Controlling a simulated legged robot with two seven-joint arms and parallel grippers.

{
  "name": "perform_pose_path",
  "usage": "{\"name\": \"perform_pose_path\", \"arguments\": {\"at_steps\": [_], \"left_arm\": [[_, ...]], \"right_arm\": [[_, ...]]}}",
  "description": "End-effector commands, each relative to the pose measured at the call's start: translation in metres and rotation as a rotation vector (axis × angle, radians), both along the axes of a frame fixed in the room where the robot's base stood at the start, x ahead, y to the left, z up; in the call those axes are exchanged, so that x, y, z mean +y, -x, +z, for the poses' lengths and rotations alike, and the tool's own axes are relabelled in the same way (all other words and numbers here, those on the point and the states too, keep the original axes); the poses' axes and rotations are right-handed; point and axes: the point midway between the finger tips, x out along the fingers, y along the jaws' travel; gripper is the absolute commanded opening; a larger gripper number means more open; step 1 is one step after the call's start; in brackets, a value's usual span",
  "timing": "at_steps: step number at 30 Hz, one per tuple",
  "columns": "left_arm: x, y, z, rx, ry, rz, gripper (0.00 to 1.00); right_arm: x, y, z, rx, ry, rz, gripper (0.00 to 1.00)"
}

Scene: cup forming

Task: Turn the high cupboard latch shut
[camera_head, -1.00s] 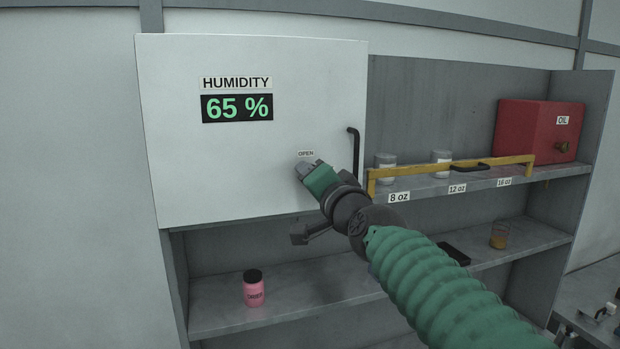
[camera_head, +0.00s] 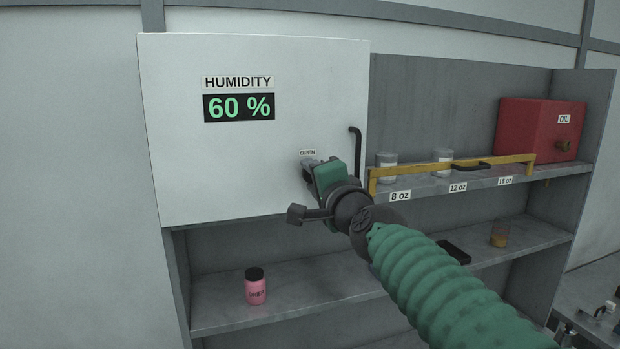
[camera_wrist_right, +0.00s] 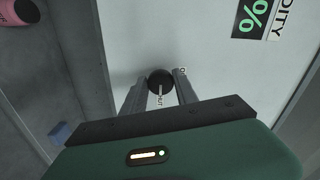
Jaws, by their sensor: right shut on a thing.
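The high cupboard (camera_head: 200,180) has a closed white door with an OPEN label (camera_head: 307,153). Its latch is a round dark knob (camera_wrist_right: 160,76) on the door, seen between my fingers in the right wrist view. Small lettering beside it is partly hidden. My right gripper (camera_head: 311,166) is at the door just below the OPEN label, its two fingers on either side of the knob (camera_wrist_right: 158,82), shut on it. In the head view the gripper covers the knob. My left gripper is not in view.
A black door handle (camera_head: 356,160) is close to the right of my gripper. A yellow rail (camera_head: 440,167) fronts the shelf with jars and a red OIL box (camera_head: 535,130). A pink bottle (camera_head: 255,290) stands on the lower shelf.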

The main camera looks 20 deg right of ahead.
Motion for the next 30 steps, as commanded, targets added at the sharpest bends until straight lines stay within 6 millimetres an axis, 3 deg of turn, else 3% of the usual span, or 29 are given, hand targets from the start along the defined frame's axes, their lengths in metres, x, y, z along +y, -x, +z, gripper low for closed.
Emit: {"name": "perform_pose_path", "arguments": {"at_steps": [5,6,11,22,26,30], "left_arm": [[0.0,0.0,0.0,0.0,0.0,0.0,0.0],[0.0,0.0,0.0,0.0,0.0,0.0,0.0],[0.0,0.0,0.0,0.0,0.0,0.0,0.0],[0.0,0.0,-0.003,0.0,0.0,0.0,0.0],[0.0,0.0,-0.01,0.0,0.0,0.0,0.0],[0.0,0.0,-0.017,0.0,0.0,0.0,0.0]], "right_arm": [[-0.004,0.001,0.004,-0.009,-0.001,-0.008,0.0],[-0.004,0.001,0.004,-0.008,-0.001,-0.008,0.38],[-0.003,0.0,0.002,-0.006,0.0,-0.006,0.57],[-0.001,0.006,0.0,-0.001,0.001,-0.002,0.57],[-0.002,0.032,-0.002,-0.004,0.001,-0.002,0.57],[-0.005,0.075,-0.001,-0.006,0.002,-0.004,0.57]]}}
